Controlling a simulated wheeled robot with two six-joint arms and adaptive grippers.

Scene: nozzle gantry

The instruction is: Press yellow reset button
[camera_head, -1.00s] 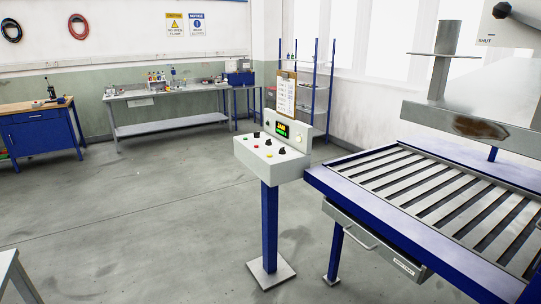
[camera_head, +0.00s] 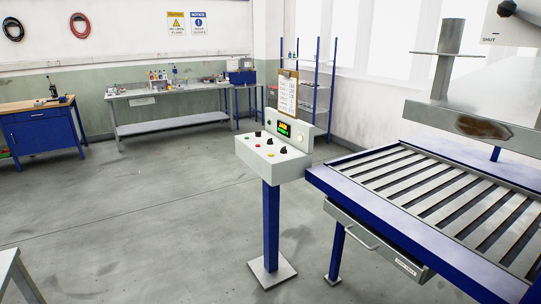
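A grey control console (camera_head: 275,165) stands on a blue post in the middle of the view. Its sloped top carries black knobs, a red button (camera_head: 257,146) and a small yellow button (camera_head: 271,155) near the front edge. A lit display (camera_head: 284,129) and a pale round part are on its upright back panel. Neither of my grippers is in view, and nothing touches the console.
A blue-framed slatted table (camera_head: 420,200) with a drawer stands close at the console's right. A clipboard (camera_head: 288,92) rises behind the console. Workbenches (camera_head: 170,125) line the back wall. The floor (camera_head: 150,220) left of the console is clear.

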